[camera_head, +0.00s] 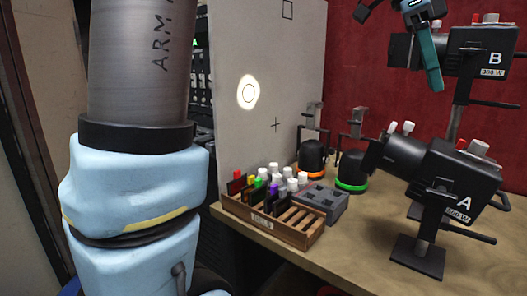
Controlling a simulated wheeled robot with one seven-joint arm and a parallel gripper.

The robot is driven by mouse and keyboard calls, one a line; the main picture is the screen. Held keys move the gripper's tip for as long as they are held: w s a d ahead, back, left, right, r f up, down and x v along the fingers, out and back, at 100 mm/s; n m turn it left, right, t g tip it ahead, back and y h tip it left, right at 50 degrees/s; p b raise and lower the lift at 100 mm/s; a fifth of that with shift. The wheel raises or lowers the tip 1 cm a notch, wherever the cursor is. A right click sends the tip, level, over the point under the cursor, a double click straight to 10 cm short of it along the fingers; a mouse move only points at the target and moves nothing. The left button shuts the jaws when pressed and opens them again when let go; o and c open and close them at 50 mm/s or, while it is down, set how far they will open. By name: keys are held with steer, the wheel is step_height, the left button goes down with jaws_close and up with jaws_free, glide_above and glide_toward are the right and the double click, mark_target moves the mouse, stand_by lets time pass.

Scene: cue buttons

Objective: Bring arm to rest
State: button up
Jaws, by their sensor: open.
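My gripper (428,55) shows at the top right, partly cut off by the upper edge of the picture. Its teal finger points down in front of lamp B (484,52) and overlaps the lamp's left part. I cannot tell whether it touches the lamp. I see nothing held in it. A large pale blue and grey link of my arm fills the left side of the view. The part of the arm between that link and the gripper is out of view.
Lamp A (452,180) stands on the wooden table (372,241). Two black buttons, one with an orange ring (312,160) and one with a green ring (351,172), stand behind a wooden marker rack (265,221). A pale panel (290,90) bears a light spot.

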steer(key=w+a+f+n+t+y, duration=0.1)
steer(key=w+a+f+n, duration=0.45)
steer(key=a+f, duration=0.3)
steer(key=w+a+f+n+t, duration=0.1)
steer(key=w+a+f+n, duration=0.3)
steer(key=a+f+n, duration=0.4)
steer(key=s+a+f+n+y, duration=0.1)
steer(key=s+a+f+n, duration=0.1)
steer(key=a+f+n, duration=0.2)
steer(key=s+a+f+n+t+y, duration=0.1)
steer(key=s+a+f+n, duration=0.2)
steer(key=a+f, duration=0.8)
steer(key=a+n, duration=0.2)
steer(key=a, duration=0.1)
steer(key=shift+s+a+t+y, duration=0.15)
steer(key=shift+t+y, duration=0.15)
